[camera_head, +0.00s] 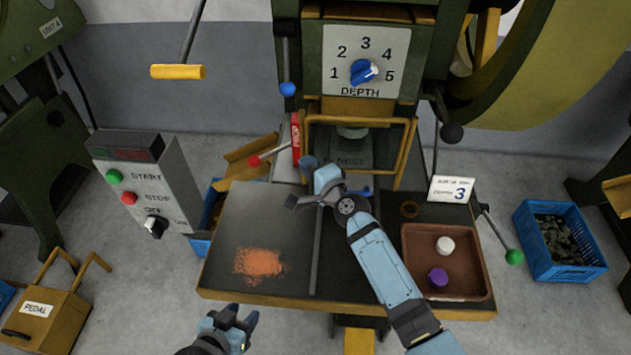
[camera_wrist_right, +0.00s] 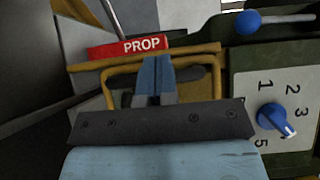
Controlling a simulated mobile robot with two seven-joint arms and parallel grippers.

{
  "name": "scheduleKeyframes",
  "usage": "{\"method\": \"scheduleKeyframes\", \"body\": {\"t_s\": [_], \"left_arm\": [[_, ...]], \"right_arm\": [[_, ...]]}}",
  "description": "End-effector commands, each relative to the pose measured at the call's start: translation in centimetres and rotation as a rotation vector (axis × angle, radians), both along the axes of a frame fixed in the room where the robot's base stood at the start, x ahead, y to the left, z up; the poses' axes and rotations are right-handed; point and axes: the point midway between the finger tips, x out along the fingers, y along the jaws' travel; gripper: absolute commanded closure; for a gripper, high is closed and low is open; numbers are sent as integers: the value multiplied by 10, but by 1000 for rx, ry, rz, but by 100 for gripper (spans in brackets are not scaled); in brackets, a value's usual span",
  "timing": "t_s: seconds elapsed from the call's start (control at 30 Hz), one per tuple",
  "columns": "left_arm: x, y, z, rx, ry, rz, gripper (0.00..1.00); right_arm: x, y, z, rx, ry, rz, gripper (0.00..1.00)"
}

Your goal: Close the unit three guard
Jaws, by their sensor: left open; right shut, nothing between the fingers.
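The guard is a yellow frame (camera_head: 405,150) at the front of the press, below the depth dial, around the opening with the nest. I cannot tell how far it is open. In the wrist view, the yellow frame (camera_wrist_right: 97,78) lies just beyond my fingers. A red prop (camera_head: 296,135) stands at the frame's left side; its label PROP reads in the wrist view (camera_wrist_right: 128,47). My right gripper (camera_head: 308,163) is shut and empty near the frame's lower left; contact is unclear. My left gripper (camera_head: 238,317) is open and empty in front of the table.
A red-knobbed lever (camera_head: 268,156) sits left of the guard. A control box (camera_head: 140,185) stands left, a blue crate (camera_head: 585,270) right.

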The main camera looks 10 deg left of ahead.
Motion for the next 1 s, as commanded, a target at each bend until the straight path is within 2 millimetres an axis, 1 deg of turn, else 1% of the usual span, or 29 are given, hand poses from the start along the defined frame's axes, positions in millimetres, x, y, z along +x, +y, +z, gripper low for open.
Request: {"method": "scheduleKeyframes", "body": {"t_s": [0.03, 0.2, 0.4, 0.83, 0.93, 1.0], "left_arm": [[0, -1, -5, -4, 3, 2, 57], [0, -2, -10, -11, 15, 7, 57], [2, -3, -10, -14, 13, 9, 57], [2, 2, -10, -2, 10, 1, 57], [2, 2, -9, 0, 9, 1, 57], [2, 2, -7, 0, 8, 1, 57]], "right_arm": [[6, 2, -2, 0, -1, 0, 100], [18, 7, -1, 1, -1, 0, 100], [24, 9, 0, 0, 0, -2, 100], [25, 6, 1, 0, -1, -6, 100], [21, 2, 2, 1, -2, -7, 100], [15, -3, 1, 0, -1, -7, 100]]}}
